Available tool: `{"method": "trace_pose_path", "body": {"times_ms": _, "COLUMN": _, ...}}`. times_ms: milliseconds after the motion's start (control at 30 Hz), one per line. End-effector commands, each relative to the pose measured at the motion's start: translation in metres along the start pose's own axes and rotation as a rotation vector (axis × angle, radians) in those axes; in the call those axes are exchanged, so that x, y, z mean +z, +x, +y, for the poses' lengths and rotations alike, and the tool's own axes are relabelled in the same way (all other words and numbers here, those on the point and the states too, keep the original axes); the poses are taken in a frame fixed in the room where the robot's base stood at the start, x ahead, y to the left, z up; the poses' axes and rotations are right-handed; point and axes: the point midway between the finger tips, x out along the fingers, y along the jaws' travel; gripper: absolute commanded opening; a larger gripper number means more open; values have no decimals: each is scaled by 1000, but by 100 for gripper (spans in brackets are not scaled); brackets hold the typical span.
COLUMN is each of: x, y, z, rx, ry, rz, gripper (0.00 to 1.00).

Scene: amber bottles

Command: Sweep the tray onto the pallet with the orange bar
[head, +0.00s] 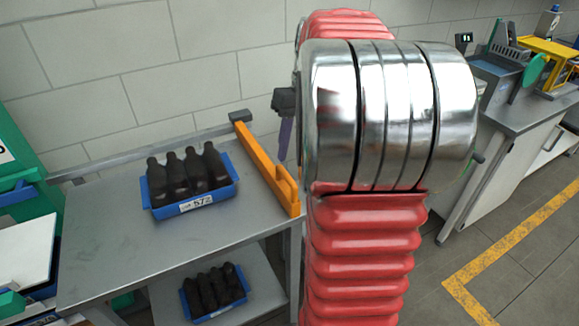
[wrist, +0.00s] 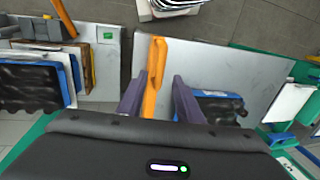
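The orange bar (head: 268,172) lies across the right end of a grey metal table (head: 120,225), with its far end at the back rail. A blue tray (head: 213,200) labelled 572, holding several dark bottles (head: 186,172), stands on the table left of the bar. My gripper (wrist: 158,100) is open; in the wrist view its purple fingers lie on either side of the orange bar (wrist: 153,75). I cannot tell how far above it they are. The tray (wrist: 215,94) is partly hidden by the right finger. In the head view my arm hides most of the gripper. I cannot clearly identify the pallet.
A second blue tray of bottles (head: 214,291) sits on the lower shelf. A green rack (head: 30,150) stands at the table's left, and a tiled wall (head: 130,60) behind. A grey workbench (head: 520,110) is at the right. The tabletop left of the tray is clear.

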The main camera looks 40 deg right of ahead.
Motion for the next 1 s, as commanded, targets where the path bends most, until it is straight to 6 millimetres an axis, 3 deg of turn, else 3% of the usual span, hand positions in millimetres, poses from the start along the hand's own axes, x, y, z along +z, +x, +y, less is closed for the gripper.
{"method": "trace_pose_path", "body": {"times_ms": 200, "x": 1, "y": 34, "z": -1, "rx": -1, "ry": -1, "rz": -3, "gripper": 33}}
{"method": "trace_pose_path", "body": {"times_ms": 400, "x": 0, "y": 56, "z": 0, "rx": 0, "ry": 0, "rz": -2, "gripper": 33}}
{"method": "trace_pose_path", "body": {"times_ms": 800, "x": 0, "y": 62, "z": 0, "rx": 0, "ry": 0, "rz": 0, "gripper": 32}}
{"method": "trace_pose_path", "body": {"times_ms": 1000, "x": 0, "y": 62, "z": 0, "rx": 0, "ry": 0, "rz": 0, "gripper": 18}}
